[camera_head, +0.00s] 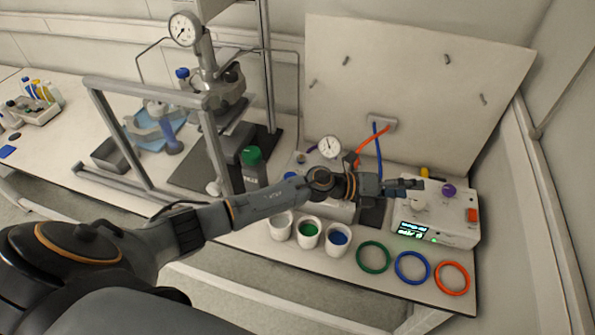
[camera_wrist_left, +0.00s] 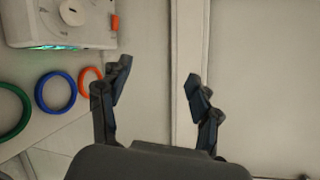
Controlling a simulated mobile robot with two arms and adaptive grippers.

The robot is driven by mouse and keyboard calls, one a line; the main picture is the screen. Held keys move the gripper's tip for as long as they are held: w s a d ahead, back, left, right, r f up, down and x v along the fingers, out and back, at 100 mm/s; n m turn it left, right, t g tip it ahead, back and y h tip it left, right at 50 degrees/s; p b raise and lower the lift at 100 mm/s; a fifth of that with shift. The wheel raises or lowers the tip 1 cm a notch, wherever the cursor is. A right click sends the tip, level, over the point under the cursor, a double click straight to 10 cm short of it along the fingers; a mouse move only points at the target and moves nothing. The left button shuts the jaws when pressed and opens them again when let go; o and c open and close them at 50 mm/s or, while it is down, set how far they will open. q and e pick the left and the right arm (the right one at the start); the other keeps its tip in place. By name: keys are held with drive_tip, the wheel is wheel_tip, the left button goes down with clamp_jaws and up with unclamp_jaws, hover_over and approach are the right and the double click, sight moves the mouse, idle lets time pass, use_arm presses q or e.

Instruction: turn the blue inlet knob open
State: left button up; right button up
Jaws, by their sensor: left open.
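My left arm reaches in from the left, across the front of the bench. Its gripper (camera_head: 412,187) is in front of the white control box (camera_head: 440,222), at the right end of the bench. In the left wrist view the gripper (camera_wrist_left: 158,76) is open with nothing between its fingers. A small blue knob-like part (camera_head: 290,176) shows left of my wrist, partly hidden by my arm. Another blue knob or cap (camera_head: 182,73) sits on the reactor stand at the left. I cannot tell which one is the inlet knob. My gripper touches neither.
Green (camera_head: 373,257), blue (camera_head: 412,268) and orange (camera_head: 452,278) rings lie along the front edge. White cups (camera_head: 309,233) stand below my forearm. A green-capped bottle (camera_head: 253,168) stands behind it. A pale panel (camera_head: 410,90) rises at the back.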

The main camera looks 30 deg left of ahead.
use_arm(q)
drive_tip(key=w+a+f+m+g+y, duration=0.1)
drive_tip(key=a+f+m+g+y, duration=0.2)
drive_tip(key=a+m+g, duration=0.25)
drive_tip(key=r+m+g+y, duration=0.2)
drive_tip(key=m+g+y, duration=0.15)
drive_tip(key=y, duration=0.65)
hover_over(290, 173)
drive_tip(key=s, duration=0.1)
drive_tip(key=f+b, duration=0.2)
drive_tip(key=f, duration=0.2)
drive_tip(key=f+b, duration=0.3)
drive_tip(key=f, duration=0.1)
drive_tip(key=d+f+b, duration=0.1)
drive_tip(key=f+b, duration=0.1)
drive_tip(key=f, duration=0.2)
drive_tip(key=shift+f, duration=0.15)
drive_tip(key=shift+a+f+b, duration=0.1)
drive_tip(key=shift+f+b, duration=0.45)
use_arm(e)
wheel_tip(290, 173, down, 8)
drive_tip(key=shift+d+r, duration=0.2)
drive_tip(key=shift+d, duration=0.25)
use_arm(q)
drive_tip(key=c, duration=1.2)
drive_tip(key=shift+o, duration=0.2)
